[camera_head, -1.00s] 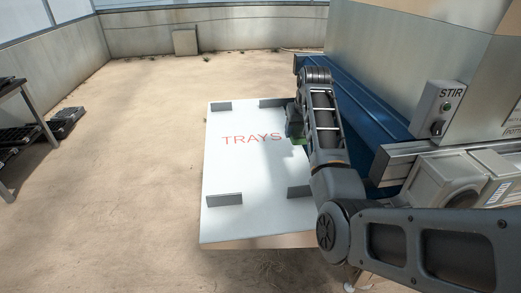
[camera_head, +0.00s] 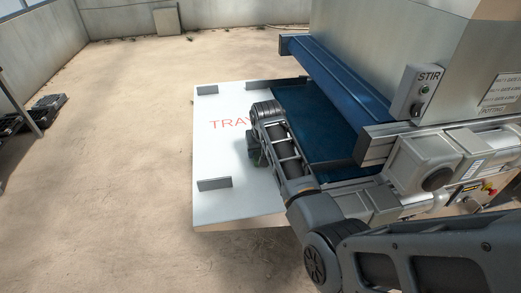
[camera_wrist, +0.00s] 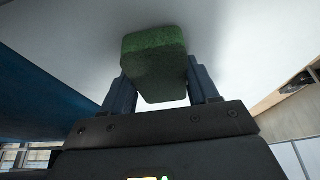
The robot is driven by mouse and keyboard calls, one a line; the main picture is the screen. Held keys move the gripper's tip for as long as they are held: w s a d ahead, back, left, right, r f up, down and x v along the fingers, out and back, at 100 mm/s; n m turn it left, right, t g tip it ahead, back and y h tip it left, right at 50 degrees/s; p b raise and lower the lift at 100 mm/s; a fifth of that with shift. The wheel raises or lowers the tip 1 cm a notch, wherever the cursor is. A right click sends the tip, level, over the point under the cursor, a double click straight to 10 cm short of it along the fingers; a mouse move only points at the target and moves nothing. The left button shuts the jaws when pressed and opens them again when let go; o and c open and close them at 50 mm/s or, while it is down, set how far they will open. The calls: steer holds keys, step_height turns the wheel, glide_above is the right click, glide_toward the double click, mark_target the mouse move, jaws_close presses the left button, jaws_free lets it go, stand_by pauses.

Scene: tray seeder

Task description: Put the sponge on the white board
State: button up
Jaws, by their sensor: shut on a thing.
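The white board (camera_head: 228,165) lies flat with red lettering and small grey corner brackets. My gripper (camera_wrist: 160,82) is shut on the green sponge (camera_wrist: 155,60) in the wrist view. In the wrist view the white surface fills the space beyond the sponge. I cannot tell whether the sponge touches the board.
The blue conveyor belt (camera_head: 310,120) of the machine borders the board on the right. A control box marked STIR (camera_head: 414,93) sits on the machine's side. Grey brackets (camera_head: 214,184) stand up from the board. The board's left part is clear. Black trays (camera_head: 47,103) lie at the far left.

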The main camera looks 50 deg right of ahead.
steer(key=shift+f, duration=0.15)
steer(key=o, duration=1)
steer(key=b+v, duration=0.1)
steer(key=v, duration=1.1)
